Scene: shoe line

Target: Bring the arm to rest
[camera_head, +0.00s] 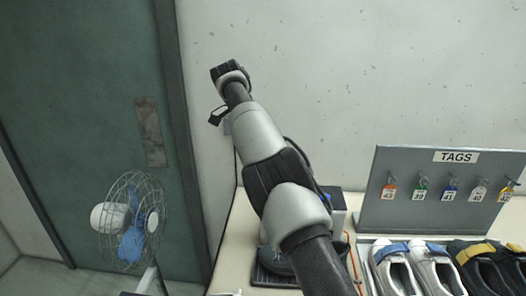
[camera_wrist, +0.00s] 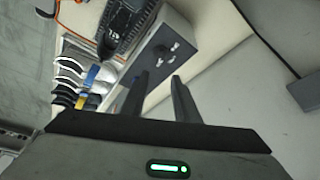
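My arm (camera_head: 262,140) reaches up and to the left across the head view, raised over the bench and in front of the pale wall. In the wrist view my gripper (camera_wrist: 160,76) shows two dark fingers with a clear gap between them. Nothing is held between them. In the head view the fingers cannot be made out clearly.
A grey TAGS board (camera_head: 430,205) with hanging tags stands on the bench at right, several shoes (camera_head: 400,268) before it. A dark shoe (camera_wrist: 122,22) lies on a black mat beside a grey box (camera_wrist: 170,35). A fan (camera_head: 130,220) stands by the green door (camera_head: 100,120).

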